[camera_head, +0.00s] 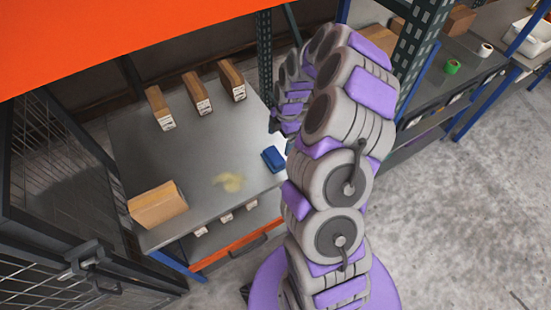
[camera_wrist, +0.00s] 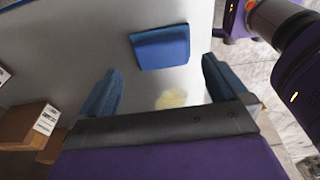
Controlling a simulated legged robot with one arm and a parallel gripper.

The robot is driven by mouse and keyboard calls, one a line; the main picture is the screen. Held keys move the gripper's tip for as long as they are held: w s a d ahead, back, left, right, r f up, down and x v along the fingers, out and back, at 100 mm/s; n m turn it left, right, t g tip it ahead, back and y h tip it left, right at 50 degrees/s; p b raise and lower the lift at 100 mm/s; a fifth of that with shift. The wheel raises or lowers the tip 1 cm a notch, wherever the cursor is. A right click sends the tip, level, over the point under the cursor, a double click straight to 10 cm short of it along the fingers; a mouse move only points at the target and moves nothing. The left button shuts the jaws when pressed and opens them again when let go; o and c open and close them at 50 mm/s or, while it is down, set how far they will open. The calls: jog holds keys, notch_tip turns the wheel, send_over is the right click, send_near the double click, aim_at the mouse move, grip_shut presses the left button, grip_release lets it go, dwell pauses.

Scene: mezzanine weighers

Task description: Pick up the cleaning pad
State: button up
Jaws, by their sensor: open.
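The cleaning pad is a blue, flat, roughly rectangular block (camera_head: 273,160) lying on the right side of the grey shelf surface (camera_head: 205,155), close to my arm. In the wrist view the pad (camera_wrist: 160,47) lies beyond the fingertips, between the lines of the two blue fingers. My gripper (camera_wrist: 161,65) is open and empty, with a clear gap between its fingers and the pad. In the head view my arm hides the gripper's fingers.
A pale yellow smear (camera_head: 230,182) marks the shelf near the pad. A cardboard box (camera_head: 157,205) sits at the front left, and several narrow boxes (camera_head: 197,92) stand at the back. An orange beam (camera_head: 130,35) crosses above. A dark mesh panel (camera_head: 50,150) stands left.

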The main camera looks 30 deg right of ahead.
aim_at(276, 154)
jog(key=shift+s+f, duration=0.1)
jog(key=shift+f, duration=0.75)
jog(key=shift+a+f, duration=0.2)
jog(key=shift+f, duration=0.1)
jog(key=a+f, duration=0.1)
jog(key=a+b, duration=0.1)
jog(key=shift+a+f, duration=0.35)
jog(key=shift+f, duration=0.05)
jog(key=f, duration=0.3)
jog(key=shift+d+b, duration=0.2)
jog(key=shift+b, duration=0.15)
jog(key=shift+d+f, duration=0.1)
jog(key=shift+d, duration=0.45)
jog(key=shift+a, duration=0.15)
jog(key=shift+c, duration=1)
jog(key=shift+a, duration=0.6)
jog(key=c, duration=0.3)
jog(key=shift+a, duration=0.1)
jog(key=shift+c, duration=1.4)
jog(key=shift+d, duration=0.65)
jog(key=shift+r, duration=0.5)
jog(key=r, duration=0.1)
jog(key=a+r+p, duration=0.1)
jog(key=r, duration=0.1)
jog(key=s+d+r+p, duration=0.1)
jog(key=s+d+p, duration=0.1)
jog(key=s, duration=1.4)
